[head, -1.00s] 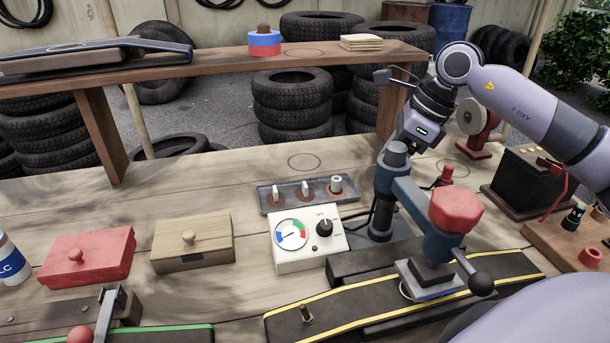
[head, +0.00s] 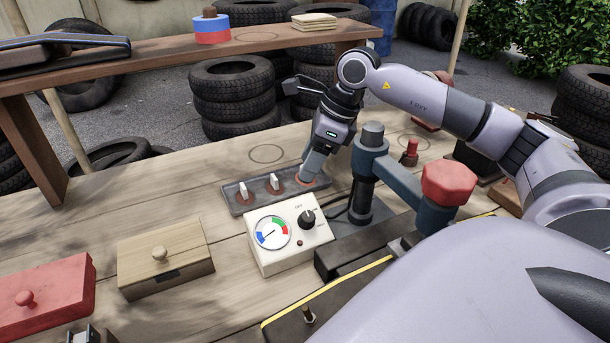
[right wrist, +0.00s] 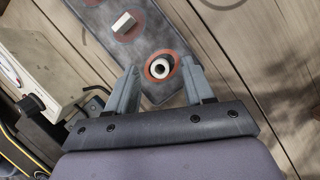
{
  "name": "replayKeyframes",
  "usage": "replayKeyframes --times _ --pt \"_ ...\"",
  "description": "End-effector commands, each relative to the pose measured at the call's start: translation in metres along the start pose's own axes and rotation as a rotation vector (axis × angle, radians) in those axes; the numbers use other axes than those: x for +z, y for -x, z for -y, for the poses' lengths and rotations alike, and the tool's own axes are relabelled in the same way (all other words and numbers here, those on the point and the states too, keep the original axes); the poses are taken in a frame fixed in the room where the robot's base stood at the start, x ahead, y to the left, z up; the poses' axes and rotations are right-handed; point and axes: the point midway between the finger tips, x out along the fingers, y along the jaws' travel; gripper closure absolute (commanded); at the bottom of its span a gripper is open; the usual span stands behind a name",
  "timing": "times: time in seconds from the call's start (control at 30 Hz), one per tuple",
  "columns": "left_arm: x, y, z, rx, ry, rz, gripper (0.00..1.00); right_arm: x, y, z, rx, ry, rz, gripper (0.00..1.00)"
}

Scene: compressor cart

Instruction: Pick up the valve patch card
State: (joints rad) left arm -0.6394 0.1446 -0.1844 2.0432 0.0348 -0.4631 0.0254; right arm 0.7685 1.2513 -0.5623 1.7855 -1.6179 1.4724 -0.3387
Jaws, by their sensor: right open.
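My right gripper (head: 308,176) points down over the right end of a dark grey tray (head: 237,206) on the bench. In the right wrist view its open fingers (right wrist: 160,70) stand either side of a small white round piece (right wrist: 161,67) with a dark centre, on a red-ringed spot. I cannot tell whether they touch it. Two other white pieces (head: 243,190) (head: 274,181) stand in the tray; one shows as a white block (right wrist: 124,23) in the wrist view. No card is clearly identifiable; a stack of flat cream pieces (head: 314,21) lies on the shelf.
A gauge box (head: 290,240) stands just in front of the tray. A blue-grey press with a red knob (head: 448,184) stands close to the right of my gripper. A wooden box (head: 165,262) and a red box (head: 45,300) are at left. Bare bench lies behind the tray.

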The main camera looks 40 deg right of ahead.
Motion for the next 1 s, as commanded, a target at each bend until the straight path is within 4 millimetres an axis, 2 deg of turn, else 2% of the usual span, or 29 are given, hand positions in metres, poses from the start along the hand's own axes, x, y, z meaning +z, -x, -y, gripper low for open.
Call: replayKeyframes --times 0.07,0.27,0.43,0.77,0.87,1.0 --pt "0.001 -0.001 0.0 0.0 0.0 0.0 0.57 0.0 -0.007 0.0 0.0 0.0 0.001 0.48" --pt "0.001 -0.001 0.001 0.0 -0.002 0.0 0.57 0.0 -0.008 0.0 -0.002 0.0 0.001 0.48" --pt "0.001 0.0 0.002 0.0 -0.009 0.0 0.57 0.0 -0.007 0.0 -0.001 0.0 0.001 1.0" --pt "0.0 0.0 0.003 -0.001 -0.013 -0.001 0.57 0.001 -0.005 0.001 -0.002 0.0 0.002 1.0" --pt "-0.003 0.001 0.003 -0.001 -0.013 -0.002 0.57 0.006 0.004 0.001 -0.003 0.001 0.004 1.0" --pt "-0.009 0.006 0.002 -0.001 -0.013 -0.002 0.57 0.017 0.03 0.001 -0.004 0.002 0.006 1.0"
